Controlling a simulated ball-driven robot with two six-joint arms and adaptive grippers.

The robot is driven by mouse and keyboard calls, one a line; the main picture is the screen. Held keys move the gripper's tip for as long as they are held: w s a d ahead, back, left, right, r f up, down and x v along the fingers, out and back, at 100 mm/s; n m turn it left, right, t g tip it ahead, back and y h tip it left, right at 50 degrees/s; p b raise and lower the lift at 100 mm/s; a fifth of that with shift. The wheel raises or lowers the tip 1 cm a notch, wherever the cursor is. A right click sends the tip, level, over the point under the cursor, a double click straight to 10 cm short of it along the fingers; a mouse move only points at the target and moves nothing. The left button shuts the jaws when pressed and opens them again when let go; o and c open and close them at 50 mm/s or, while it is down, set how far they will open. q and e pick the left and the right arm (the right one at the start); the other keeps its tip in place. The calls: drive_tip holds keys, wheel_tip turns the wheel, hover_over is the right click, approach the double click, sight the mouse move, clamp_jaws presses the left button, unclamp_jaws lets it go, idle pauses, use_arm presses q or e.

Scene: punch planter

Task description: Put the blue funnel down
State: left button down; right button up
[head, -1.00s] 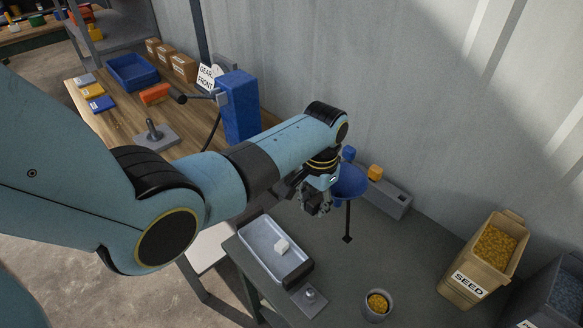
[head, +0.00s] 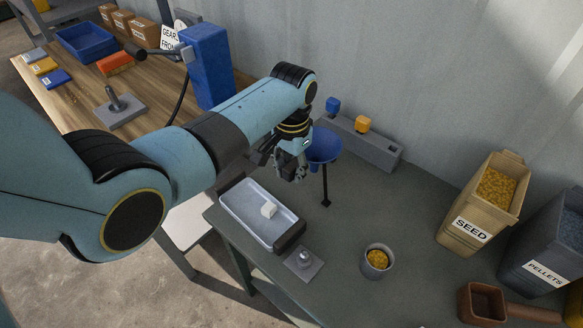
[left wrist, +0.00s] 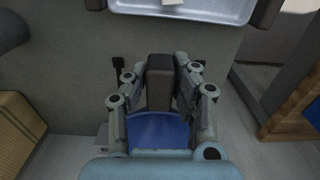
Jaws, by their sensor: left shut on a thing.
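The blue funnel (head: 326,146) is upright at the back of the grey-green bench (head: 345,225). My left gripper (head: 291,170) is at its left side. In the left wrist view the fingers (left wrist: 160,90) are closed around a dark upright block, with the blue of the funnel (left wrist: 160,130) just behind it. I cannot tell whether the funnel touches this post. My right gripper is in neither view.
A metal tray (head: 238,212) with a white block, a small plate with a knob (head: 304,262) and a grey cup of seed (head: 377,261) stand in front. A grey box (head: 375,150) is behind the funnel. SEED (head: 466,228) and PELLETS (head: 545,268) bins stand right.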

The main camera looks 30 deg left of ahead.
use_arm(q)
drive_tip(key=c, duration=1.2)
unclamp_jaws()
drive_tip(key=shift+o, duration=0.6)
drive_tip(key=shift+r, duration=0.1)
wheel_tip(320, 180, up, 11)
drive_tip(key=shift+f+p, duration=0.15)
drive_tip(key=shift+p, duration=0.65)
drive_tip(key=shift+r, duration=0.7)
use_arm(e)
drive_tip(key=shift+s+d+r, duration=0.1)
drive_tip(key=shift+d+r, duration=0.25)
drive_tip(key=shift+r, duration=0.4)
